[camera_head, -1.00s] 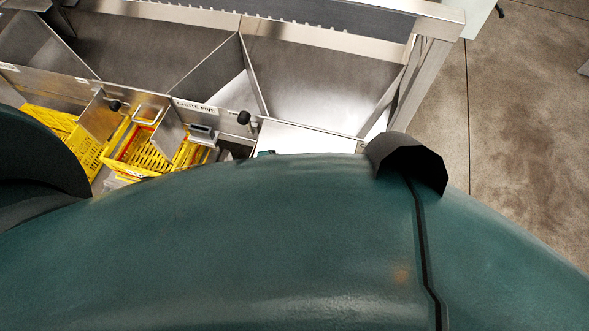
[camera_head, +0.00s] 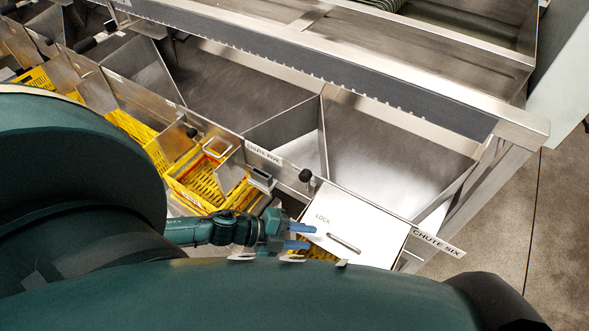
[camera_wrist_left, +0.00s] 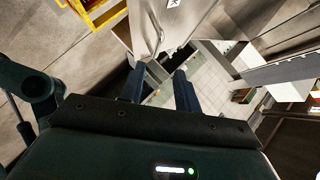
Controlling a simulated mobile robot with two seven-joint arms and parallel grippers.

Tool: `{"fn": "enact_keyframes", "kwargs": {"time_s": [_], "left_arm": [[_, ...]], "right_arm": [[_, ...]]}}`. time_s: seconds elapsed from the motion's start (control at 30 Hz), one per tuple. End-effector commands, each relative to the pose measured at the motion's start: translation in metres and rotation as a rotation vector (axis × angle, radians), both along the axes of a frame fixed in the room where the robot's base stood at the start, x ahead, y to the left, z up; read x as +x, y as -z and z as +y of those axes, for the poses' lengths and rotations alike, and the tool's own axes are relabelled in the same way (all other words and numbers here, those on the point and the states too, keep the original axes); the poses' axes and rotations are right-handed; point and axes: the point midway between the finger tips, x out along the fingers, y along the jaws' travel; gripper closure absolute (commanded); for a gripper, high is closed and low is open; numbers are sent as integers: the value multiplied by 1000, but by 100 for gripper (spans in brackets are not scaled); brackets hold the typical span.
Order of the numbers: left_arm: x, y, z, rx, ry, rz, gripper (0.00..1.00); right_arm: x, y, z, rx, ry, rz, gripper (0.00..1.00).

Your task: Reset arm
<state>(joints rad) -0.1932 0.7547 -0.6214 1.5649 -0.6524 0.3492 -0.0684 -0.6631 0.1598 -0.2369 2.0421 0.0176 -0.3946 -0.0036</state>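My left gripper (camera_head: 306,236) shows in the head view at the left edge of a white plate (camera_head: 372,222) marked LOCK. Its two blue fingers point right and are apart, with nothing between them. In the left wrist view the gripper (camera_wrist_left: 159,72) is also open and empty, with a pale panel (camera_wrist_left: 190,18) with a bar handle ahead of its fingers. Whether the fingers touch the plate is unclear. My right gripper is in neither view.
A metal sorter with sloping chutes (camera_head: 390,140) fills the upper head view, with a CHUTE SIX label (camera_head: 437,242) at right. Yellow crates (camera_head: 205,185) stand below the chutes at left. Bare concrete floor (camera_head: 555,235) lies at right.

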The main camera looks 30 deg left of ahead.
Motion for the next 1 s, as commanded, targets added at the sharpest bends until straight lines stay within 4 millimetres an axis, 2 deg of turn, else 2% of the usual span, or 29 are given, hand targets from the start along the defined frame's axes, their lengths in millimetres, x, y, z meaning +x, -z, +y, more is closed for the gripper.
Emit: {"fn": "enact_keyframes", "kwargs": {"time_s": [0.2,0.77,0.87,1.0], "left_arm": [[-11,-8,13,-1,0,1,67],[-11,-9,13,-3,-6,-1,67],[-3,-15,8,-22,-66,-1,67],[22,-38,-4,-83,-307,23,67]], "right_arm": [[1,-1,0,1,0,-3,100],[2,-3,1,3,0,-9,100],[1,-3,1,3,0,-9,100],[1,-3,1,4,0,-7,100]]}}
